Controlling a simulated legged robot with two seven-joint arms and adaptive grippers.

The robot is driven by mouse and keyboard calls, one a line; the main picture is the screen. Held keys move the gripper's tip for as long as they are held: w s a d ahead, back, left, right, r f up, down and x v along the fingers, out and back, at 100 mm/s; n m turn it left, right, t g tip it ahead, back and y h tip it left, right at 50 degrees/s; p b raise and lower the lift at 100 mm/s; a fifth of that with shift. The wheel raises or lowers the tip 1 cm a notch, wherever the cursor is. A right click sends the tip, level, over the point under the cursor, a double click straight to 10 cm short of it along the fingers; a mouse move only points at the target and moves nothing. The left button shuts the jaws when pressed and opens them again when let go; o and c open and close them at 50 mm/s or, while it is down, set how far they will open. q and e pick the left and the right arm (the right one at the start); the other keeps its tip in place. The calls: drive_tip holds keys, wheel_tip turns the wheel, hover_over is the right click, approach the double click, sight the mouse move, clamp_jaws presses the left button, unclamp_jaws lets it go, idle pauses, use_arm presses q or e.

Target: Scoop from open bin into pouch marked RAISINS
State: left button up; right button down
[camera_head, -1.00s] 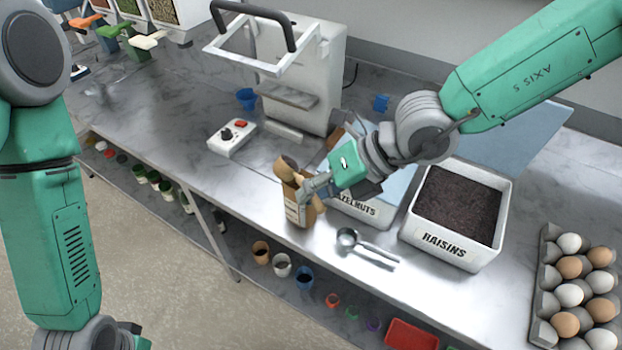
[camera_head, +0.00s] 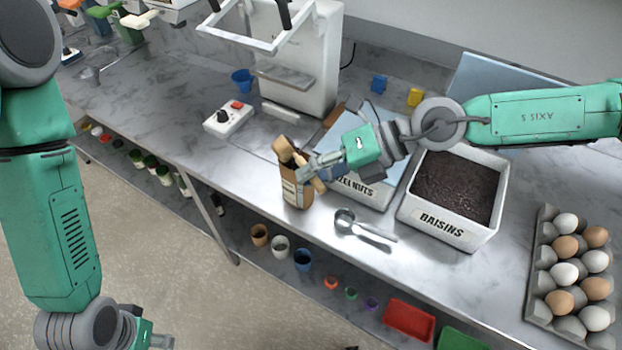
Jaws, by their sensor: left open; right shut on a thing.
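A brown kraft pouch (camera_head: 294,193) with a pale label stands on the counter, its label too small to read. My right gripper (camera_head: 302,168) is shut on the pouch near its top; tan pieces there partly hide the opening. A white bin marked RAISINS (camera_head: 437,226) stands open to the right, full of dark raisins (camera_head: 455,187). A metal scoop (camera_head: 362,228) lies on the counter between pouch and bin, its bowl toward the pouch. My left gripper (camera_head: 150,338) is open at the lower left, partly cut off, beyond the counter's front edge and far from these things.
A HAZELNUTS bin (camera_head: 366,190) with a blue lid stands behind the pouch, partly under my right arm. An egg tray (camera_head: 540,290) is at the right. A white sealing machine (camera_head: 318,60) and a control box (camera_head: 228,118) stand behind. Cups sit on the lower shelf.

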drive_tip(key=shift+f+y+b, duration=0.2)
drive_tip(key=shift+y+b, duration=0.2)
drive_tip(key=shift+b, duration=0.7)
drive_tip(key=b, duration=0.3)
drive_tip(key=shift+d+y, duration=0.35)
drive_tip(key=shift+y, duration=0.05)
drive_tip(key=b, duration=0.2)
drive_tip(key=shift+w+m+y+b, duration=0.1)
drive_tip(key=shift+m+y+b, duration=0.2)
drive_tip(key=shift+y, duration=0.1)
drive_tip(key=shift+r+g+b, duration=0.2)
drive_tip(key=shift+g+b, duration=0.15)
drive_tip(key=shift+g, duration=0.05)
drive_tip(key=shift+r, duration=0.1)
wheel_tip(320, 180, up, 5)
drive_tip(key=p, duration=0.4)
